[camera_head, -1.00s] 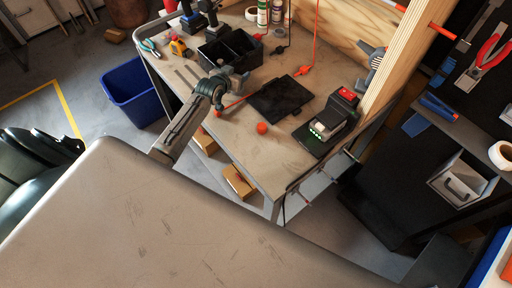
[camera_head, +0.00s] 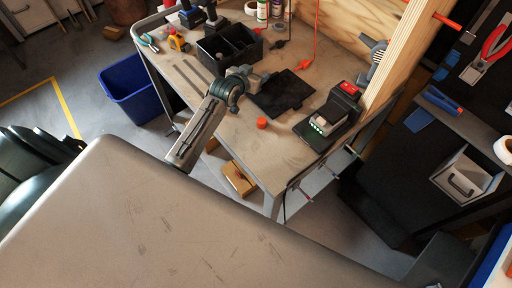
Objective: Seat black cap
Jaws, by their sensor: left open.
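My left gripper (camera_head: 262,79) is over the workbench (camera_head: 243,150), at the left edge of a flat black square pad (camera_head: 284,98). It is open, and I see nothing between its fingers. My left arm covers part of the bench to the left of the pad. I cannot clearly make out a black cap; a small dark piece (camera_head: 279,44) lies by the black two-part bin (camera_head: 230,58), too small to identify. A small orange-red round cap (camera_head: 262,123) stands on the bench below the pad. My right gripper is out of view.
A black device with a red top and green lights (camera_head: 327,122) stands at the right of the bench. An orange cord ends in a plug (camera_head: 303,65) behind the pad. A wooden post (camera_head: 408,50) rises at the right.

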